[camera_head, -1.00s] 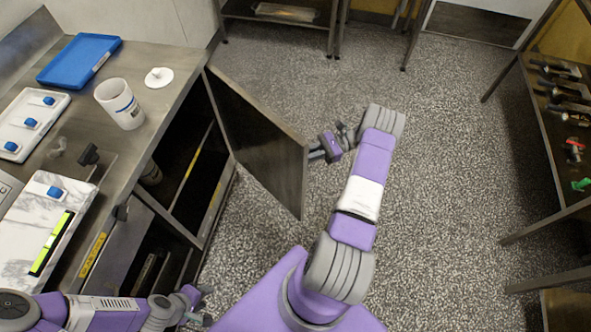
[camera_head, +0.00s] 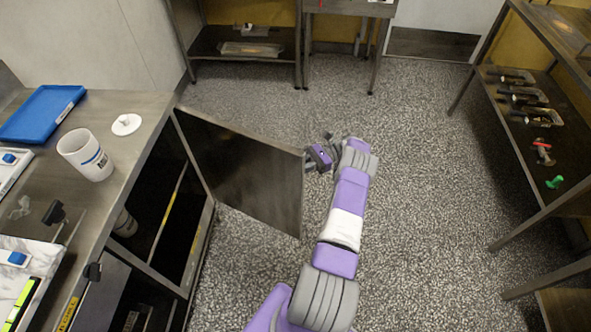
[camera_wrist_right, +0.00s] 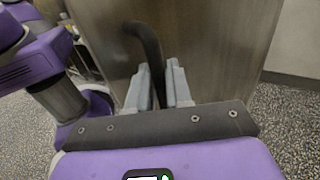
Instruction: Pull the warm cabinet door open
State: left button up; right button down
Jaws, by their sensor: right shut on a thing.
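The warm cabinet door (camera_head: 243,172) is a dark metal panel hinged on the counter's far end, and it stands wide open over the floor. It also fills the middle of the right wrist view (camera_wrist_right: 205,45). A dark curved handle (camera_wrist_right: 150,48) stands out from the door. My right gripper (camera_wrist_right: 160,85) is shut on this handle, one pale finger on each side. In the head view my right gripper (camera_head: 314,158) is at the door's free edge; the handle is hidden there. The open cabinet (camera_head: 165,215) shows dark shelves inside. My left gripper is not in view.
The counter (camera_head: 118,180) holds a blue tray (camera_head: 42,114), a white cup (camera_head: 85,155) and a white lid (camera_head: 126,124). A shelf rack (camera_head: 525,110) with tools stands at the right. Tables (camera_head: 245,45) stand at the back. The speckled floor (camera_head: 420,180) between is clear.

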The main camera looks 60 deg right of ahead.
jog(key=c, duration=1.2)
grip_release()
